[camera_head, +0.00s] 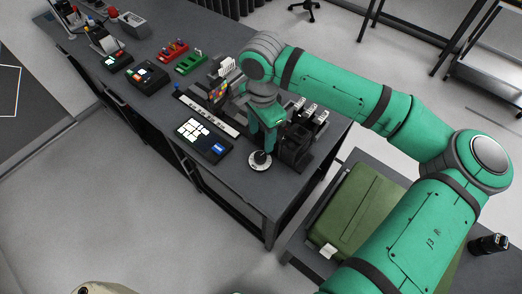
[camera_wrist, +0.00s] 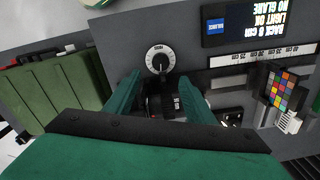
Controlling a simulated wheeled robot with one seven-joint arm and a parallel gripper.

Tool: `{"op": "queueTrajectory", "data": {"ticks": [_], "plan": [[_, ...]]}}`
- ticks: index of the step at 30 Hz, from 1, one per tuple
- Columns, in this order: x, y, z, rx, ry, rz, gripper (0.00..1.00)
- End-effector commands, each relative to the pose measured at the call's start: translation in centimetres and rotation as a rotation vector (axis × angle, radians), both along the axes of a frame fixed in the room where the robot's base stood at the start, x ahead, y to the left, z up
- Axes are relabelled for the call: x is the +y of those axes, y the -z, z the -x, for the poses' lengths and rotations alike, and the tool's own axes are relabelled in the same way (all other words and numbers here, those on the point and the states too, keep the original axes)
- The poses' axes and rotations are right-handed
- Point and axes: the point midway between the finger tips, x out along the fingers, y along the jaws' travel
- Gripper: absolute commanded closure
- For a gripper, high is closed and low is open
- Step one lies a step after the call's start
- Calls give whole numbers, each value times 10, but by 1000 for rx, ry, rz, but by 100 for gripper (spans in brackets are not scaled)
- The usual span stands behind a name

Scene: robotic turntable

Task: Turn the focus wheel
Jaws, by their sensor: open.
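A round dial with a white scale ring and a black knob (camera_wrist: 160,59) shows just beyond my fingertips in the wrist view; it also stands at the near table corner in the head view (camera_head: 260,160). A black device (camera_wrist: 160,104) with a small white label lies between and below my fingers, partly hidden; its body shows in the head view (camera_head: 296,148). I cannot tell which of these carries the focus wheel. My gripper (camera_wrist: 160,80) is open, with a green finger on each side and nothing clearly held. In the head view it points down over the table (camera_head: 266,127).
A tablet-like panel (camera_head: 203,139) with a lit screen lies left of my gripper. A ruler strip (camera_head: 208,116) and a color chart (camera_wrist: 283,89) are close by. A green case (camera_head: 350,212) sits beside the table. Several devices stand along the far left.

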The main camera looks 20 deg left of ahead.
Motion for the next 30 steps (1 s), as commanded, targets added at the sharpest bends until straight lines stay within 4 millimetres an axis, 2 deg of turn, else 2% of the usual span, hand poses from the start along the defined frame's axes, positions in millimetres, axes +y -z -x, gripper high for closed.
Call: {"op": "queueTrajectory", "data": {"ticks": [15,21,30], "plan": [[2,82,-1,0,-1,-3,50],[2,97,-1,0,-1,-4,50],[2,100,-1,-1,-1,-4,50]]}}
